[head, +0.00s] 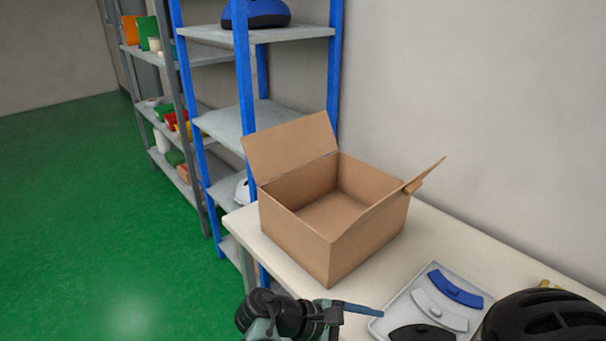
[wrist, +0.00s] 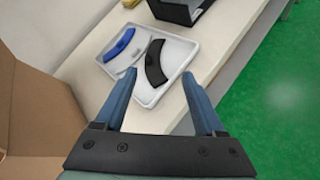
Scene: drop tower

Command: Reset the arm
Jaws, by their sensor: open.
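My gripper (wrist: 158,95) shows in the wrist view with its two blue fingers spread apart and nothing between them. In the head view my gripper (head: 350,308) is low in the picture, in front of the table's near edge and left of the white tray (head: 377,327). An open, empty cardboard box (head: 300,228) stands on the table behind it, and its wall also shows at the left of the wrist view (wrist: 35,110).
The tray on the pale table (head: 440,225) holds a blue (head: 455,288), a white (head: 440,309) and a black (head: 422,333) curved piece. A black helmet (head: 548,318) is at the right. Blue-framed shelves (head: 230,120) stand behind the box. Green floor (head: 80,220) is clear at the left.

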